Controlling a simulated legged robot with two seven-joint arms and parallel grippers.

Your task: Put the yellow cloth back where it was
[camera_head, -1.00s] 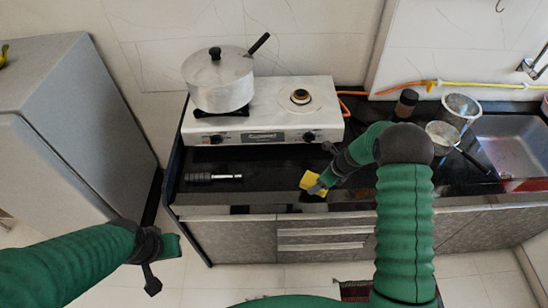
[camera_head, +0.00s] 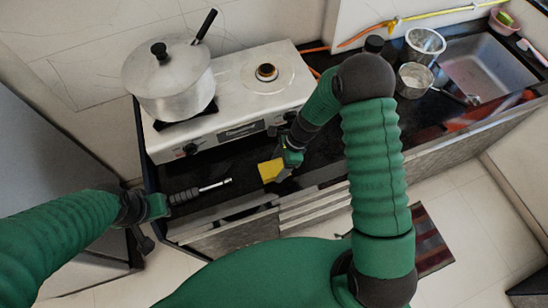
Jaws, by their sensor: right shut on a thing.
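The yellow cloth (camera_head: 269,171) is at the front part of the black countertop (camera_head: 240,153), below the stove's right half. My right gripper (camera_head: 282,168) is shut on the cloth's right side; I cannot tell whether the cloth touches the counter. My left gripper (camera_head: 160,205) is at the counter's front left corner, close to the black-handled tool; its fingers are too dark and small to read.
A gas stove (camera_head: 238,100) with a lidded pot (camera_head: 168,85) stands behind the cloth. The black-handled tool (camera_head: 200,191) lies to its left. Two metal cups (camera_head: 424,46) (camera_head: 412,80) and a sink (camera_head: 485,70) are at the right. A striped mat (camera_head: 428,240) lies on the floor.

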